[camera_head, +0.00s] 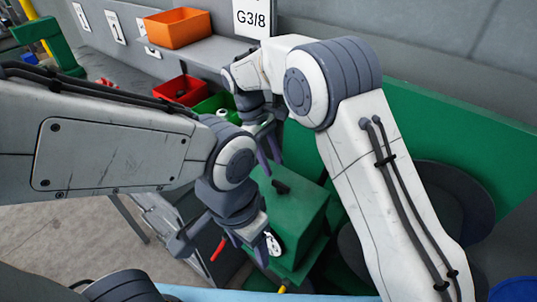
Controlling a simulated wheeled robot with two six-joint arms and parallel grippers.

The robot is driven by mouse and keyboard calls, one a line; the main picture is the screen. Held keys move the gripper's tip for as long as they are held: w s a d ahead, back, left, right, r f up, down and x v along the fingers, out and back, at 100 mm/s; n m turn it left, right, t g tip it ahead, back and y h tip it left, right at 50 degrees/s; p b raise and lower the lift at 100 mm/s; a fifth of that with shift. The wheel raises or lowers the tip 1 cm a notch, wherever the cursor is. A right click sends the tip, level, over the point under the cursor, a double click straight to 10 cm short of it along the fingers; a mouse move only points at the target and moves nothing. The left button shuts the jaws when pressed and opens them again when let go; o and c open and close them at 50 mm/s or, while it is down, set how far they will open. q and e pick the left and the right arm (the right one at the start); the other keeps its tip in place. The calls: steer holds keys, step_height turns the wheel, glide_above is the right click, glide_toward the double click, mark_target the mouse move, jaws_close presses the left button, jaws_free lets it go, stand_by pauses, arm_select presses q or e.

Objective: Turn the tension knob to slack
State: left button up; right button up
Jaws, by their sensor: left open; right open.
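A green box-shaped machine (303,212) stands near the middle of the view. A small black knob-like part (281,186) sits on its top; I cannot tell whether it is the tension knob. A white round dial-like part (273,243) shows on its front, partly hidden by my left gripper. My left gripper (222,252) is open and empty, in front of the machine in the picture. A red-handled part (218,248) shows between its fingers. My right gripper (269,156) is open, over the machine's far left edge. Its purple fingertips look empty. Knob markings cannot be read.
An orange bin (178,28) stands on a grey shelf at the back. A red bin (180,90) and a green bin (214,104) lie lower. A G3/8 sign (252,18) hangs above. My arms hide much of the middle. Grey floor (50,235) shows at left.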

steer(key=v, duration=0.4)
stand_by(0.4)
steer(key=s+d+f+m+y+b, duration=0.1)
steer(key=s+d+b, duration=0.1)
steer(key=s, duration=0.7)
steer(key=s+d+f+m+t+y+b, duration=0.1)
steer(key=s+d+f+y, duration=0.1)
steer(key=s, duration=0.6)
steer(key=s+d+f+m+t+y+b, duration=0.1)
steer(key=s+d, duration=0.3)
steer(key=s, duration=0.5)
steer(key=shift+s+f+m+y+b, duration=0.15)
steer(key=shift+s+m+y+b, duration=0.2)
steer(key=shift+m+b, duration=0.4)
